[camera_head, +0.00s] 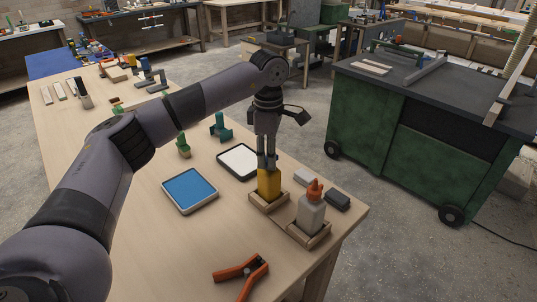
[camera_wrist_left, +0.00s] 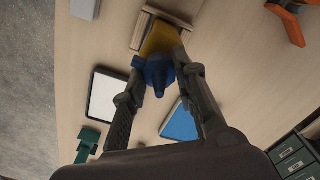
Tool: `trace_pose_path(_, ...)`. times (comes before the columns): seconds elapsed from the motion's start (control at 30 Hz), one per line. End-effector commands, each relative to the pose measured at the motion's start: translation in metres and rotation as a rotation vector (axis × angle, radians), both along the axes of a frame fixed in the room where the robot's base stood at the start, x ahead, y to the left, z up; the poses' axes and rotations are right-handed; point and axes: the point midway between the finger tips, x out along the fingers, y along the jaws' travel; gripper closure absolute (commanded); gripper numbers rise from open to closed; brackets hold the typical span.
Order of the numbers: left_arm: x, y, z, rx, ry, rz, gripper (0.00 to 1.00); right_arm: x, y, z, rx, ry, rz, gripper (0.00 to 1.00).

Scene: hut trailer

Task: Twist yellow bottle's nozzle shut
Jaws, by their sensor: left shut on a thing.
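The yellow bottle (camera_head: 269,186) stands upright in a small wooden holder (camera_head: 284,203) near the table's right end. My left gripper (camera_head: 266,160) comes down from above onto its top. In the left wrist view, the yellow bottle (camera_wrist_left: 160,38) shows behind its blue nozzle (camera_wrist_left: 158,73). The fingers of my left gripper (camera_wrist_left: 160,58) lie on both sides of the nozzle and are shut on it. The gripper hides the nozzle in the head view. Whether the nozzle is twisted open or shut cannot be told. My right gripper is not in view.
A white bottle with an orange nozzle (camera_head: 312,210) stands close by in its own wooden holder (camera_head: 309,238). A blue tray (camera_head: 189,190), a white tray (camera_head: 239,161) and orange-handled pliers (camera_head: 241,270) lie around. A dark block (camera_head: 338,200) lies near the table's right edge.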

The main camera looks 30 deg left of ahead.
Motion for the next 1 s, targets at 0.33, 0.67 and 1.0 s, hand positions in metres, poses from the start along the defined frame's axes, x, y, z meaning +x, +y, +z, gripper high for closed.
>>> trace_pose_path(0.33, 0.0, -0.0001, 0.0002, 0.0, 0.0, -0.008, 1.0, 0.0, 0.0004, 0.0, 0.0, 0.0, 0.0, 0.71)
trace_pose_path(0.67, 0.0, -0.0001, 0.0001, 0.0, 0.0, -0.007, 0.58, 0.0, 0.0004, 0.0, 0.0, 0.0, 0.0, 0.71)
trace_pose_path(1.0, 0.0, -0.0001, 0.0002, 0.0, 0.0, -0.007, 0.53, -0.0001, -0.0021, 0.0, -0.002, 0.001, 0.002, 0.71)
